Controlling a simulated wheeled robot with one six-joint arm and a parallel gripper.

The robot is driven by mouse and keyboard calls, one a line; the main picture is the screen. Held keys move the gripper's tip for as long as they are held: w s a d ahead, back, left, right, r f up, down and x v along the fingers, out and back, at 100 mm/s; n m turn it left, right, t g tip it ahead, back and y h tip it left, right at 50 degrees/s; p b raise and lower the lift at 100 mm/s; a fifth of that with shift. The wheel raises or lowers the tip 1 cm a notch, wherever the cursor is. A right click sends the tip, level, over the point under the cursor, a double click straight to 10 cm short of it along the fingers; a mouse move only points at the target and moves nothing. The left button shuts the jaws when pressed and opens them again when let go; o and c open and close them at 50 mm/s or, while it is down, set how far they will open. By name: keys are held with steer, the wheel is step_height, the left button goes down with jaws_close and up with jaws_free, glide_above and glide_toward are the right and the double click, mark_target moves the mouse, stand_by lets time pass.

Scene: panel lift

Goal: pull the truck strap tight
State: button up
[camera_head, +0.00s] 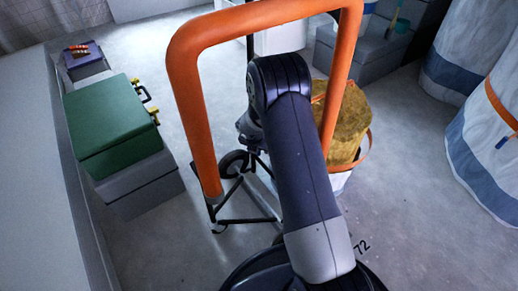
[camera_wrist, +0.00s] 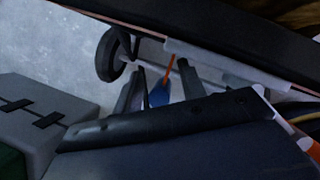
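The truck (camera_head: 190,110) is a tall orange tube hoop with a dark base frame and black wheels, standing upright around my arm in the head view. In the wrist view, a thin orange strap (camera_wrist: 169,70) hangs down to a blue tab (camera_wrist: 158,95). My gripper (camera_wrist: 160,88) shows there with its two dark fingers apart, one each side of the blue tab. A gap shows beside the tab, and I cannot tell how deep it lies between the fingers. A truck wheel (camera_wrist: 108,54) is just beyond. In the head view my arm hides most of the gripper and the strap.
A green box (camera_head: 105,120) on a grey case stands left of the truck. A bucket with yellowish contents (camera_head: 350,125) stands close on the right. Large wrapped bundles (camera_head: 485,150) and grey crates (camera_head: 370,55) stand further right. Open floor shows at the lower left.

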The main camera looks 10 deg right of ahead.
steer(key=shift+c, duration=0.2)
jaws_close()
stand_by(0.4)
